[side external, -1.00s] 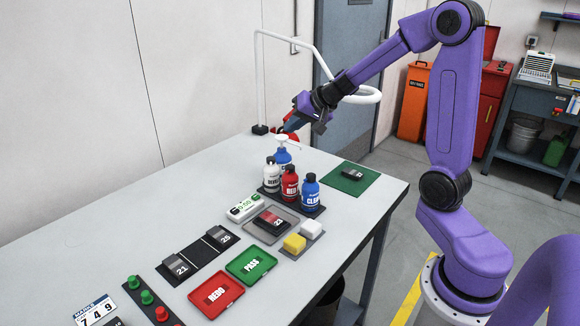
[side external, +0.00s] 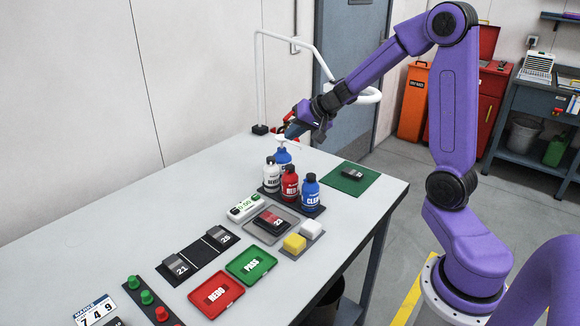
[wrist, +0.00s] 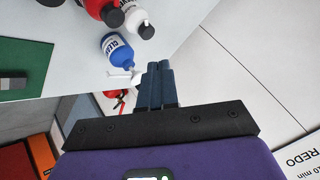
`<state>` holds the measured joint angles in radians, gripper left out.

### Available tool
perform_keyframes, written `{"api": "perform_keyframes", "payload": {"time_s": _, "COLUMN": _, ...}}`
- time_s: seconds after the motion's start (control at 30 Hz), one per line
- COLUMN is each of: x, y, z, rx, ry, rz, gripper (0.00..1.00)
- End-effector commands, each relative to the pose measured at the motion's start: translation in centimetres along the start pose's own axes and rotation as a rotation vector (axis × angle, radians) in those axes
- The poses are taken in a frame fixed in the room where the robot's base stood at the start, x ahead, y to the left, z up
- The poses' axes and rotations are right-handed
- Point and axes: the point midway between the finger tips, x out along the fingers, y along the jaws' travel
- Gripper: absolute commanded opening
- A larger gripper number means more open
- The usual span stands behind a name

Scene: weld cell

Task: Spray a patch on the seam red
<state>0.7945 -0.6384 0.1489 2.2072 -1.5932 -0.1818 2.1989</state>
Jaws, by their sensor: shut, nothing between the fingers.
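My gripper (side external: 289,132) is shut and empty, just above the white pump head (side external: 287,141) of a blue bottle (side external: 283,157) at the back of the bottle group. In the wrist view my shut fingers (wrist: 158,74) point toward the table edge, beside a blue bottle (wrist: 117,50). I cannot tell whether they touch the pump head. The red bottle (side external: 290,187) stands upright between a white bottle (side external: 271,178) and a blue CLEAN bottle (side external: 310,191). A dark plate marked 23 (side external: 271,222), with a reddish area, lies on a grey tray (side external: 258,236); its seam is too small to make out.
Plates 21 and 25 sit on a dark rack (side external: 206,250). Red REDO (side external: 206,306) and green PASS (side external: 242,272) trays are in front. A white-armed ring stand (side external: 260,90) rises behind.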

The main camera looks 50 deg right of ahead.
Motion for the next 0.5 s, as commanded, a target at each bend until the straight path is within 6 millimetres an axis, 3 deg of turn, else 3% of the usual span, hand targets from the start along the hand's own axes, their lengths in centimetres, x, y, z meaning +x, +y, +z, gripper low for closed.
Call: {"api": "perform_keyframes", "payload": {"time_s": 0.5, "x": 1.6, "y": 1.1, "z": 1.2, "rx": 0.003, "ry": -0.003, "rz": 0.0, "gripper": 0.0}}
